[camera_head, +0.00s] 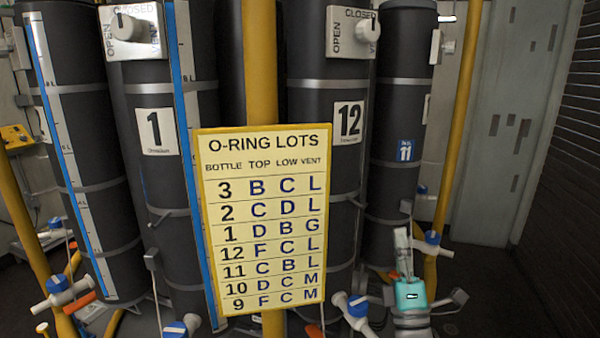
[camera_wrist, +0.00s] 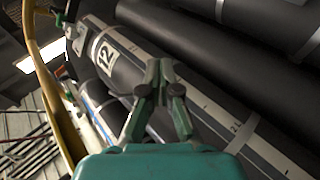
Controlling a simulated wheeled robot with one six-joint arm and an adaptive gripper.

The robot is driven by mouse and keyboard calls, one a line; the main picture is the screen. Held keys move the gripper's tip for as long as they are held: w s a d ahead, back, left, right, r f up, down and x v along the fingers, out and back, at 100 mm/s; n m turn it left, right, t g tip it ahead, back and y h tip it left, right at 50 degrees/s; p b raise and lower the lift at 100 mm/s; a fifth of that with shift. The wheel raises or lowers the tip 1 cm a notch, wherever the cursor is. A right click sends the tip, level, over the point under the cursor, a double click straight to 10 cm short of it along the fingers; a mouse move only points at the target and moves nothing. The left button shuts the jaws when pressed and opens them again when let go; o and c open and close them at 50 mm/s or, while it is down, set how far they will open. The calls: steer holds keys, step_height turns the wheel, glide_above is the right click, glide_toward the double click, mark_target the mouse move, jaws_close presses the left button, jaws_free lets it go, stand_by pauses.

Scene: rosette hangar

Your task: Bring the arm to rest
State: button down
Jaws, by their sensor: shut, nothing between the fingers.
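My gripper (camera_head: 402,236) is at the lower right in the head view, its teal body below and its fingers pointing up. It is in front of the dark bottles, right of the O-ring sign. In the wrist view my gripper (camera_wrist: 160,66) has its fingertips together with nothing between them. Behind it the bottle marked 12 (camera_wrist: 122,66) runs slantwise across the picture. I cannot tell how far the fingers are from the bottles.
The yellow O-RING LOTS sign (camera_head: 262,220) hangs in front of bottle 1 (camera_head: 150,200) and bottle 12 (camera_head: 325,105). Bottle 11 (camera_head: 395,130) stands behind my gripper. Blue-handled valves (camera_head: 432,240) stick out low down. A yellow pole (camera_head: 458,110) and grey door (camera_head: 505,130) are at right.

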steer(key=s+f+m+g+h, duration=0.1)
steer(key=s+f+m+g, duration=0.7)
steer(key=s+f, duration=1.6)
steer(key=s+f+m+g, duration=0.2)
steer(key=s+m, duration=0.4)
steer(key=s, duration=0.7)
steer(key=s+a+f+m+g, duration=0.1)
steer(key=s+f+m, duration=0.3)
steer(key=s, duration=0.9)
steer(key=m+g, duration=0.1)
steer(key=m, duration=0.1)
steer(key=shift+f+m+g, duration=0.3)
steer(key=shift+m, duration=0.1)
